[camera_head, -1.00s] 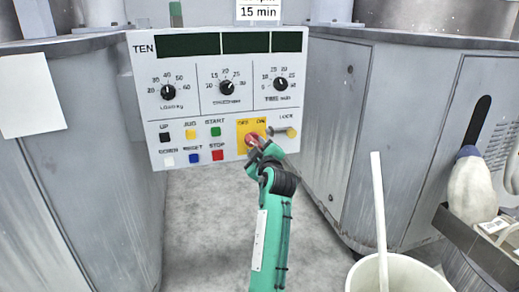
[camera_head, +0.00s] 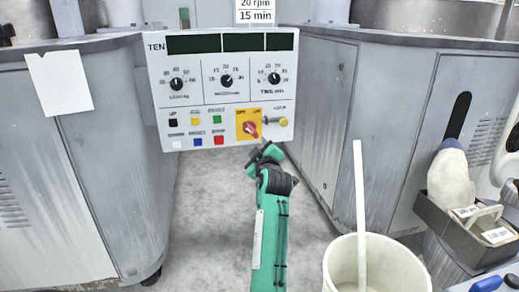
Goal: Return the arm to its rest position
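My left arm, green with dark joints, rises from the bottom middle. Its gripper (camera_head: 266,152) is just below the control panel (camera_head: 208,156), near the yellow switch plate. The red switch knob (camera_head: 250,130) on the yellow plate (camera_head: 241,116) shows fully, with the gripper seen below and right of it. I see nothing held, but the fingers are too small and turned away to tell whether they are open. My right gripper is not in view.
Grey machine cabinets stand left (camera_head: 95,200) and right (camera_head: 320,125), with grey floor (camera_head: 215,215) between them. A white bucket (camera_head: 400,275) with a white stick (camera_head: 360,200) stands at the lower right. A metal tray (camera_head: 440,225) holds a pale object (camera_head: 451,182).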

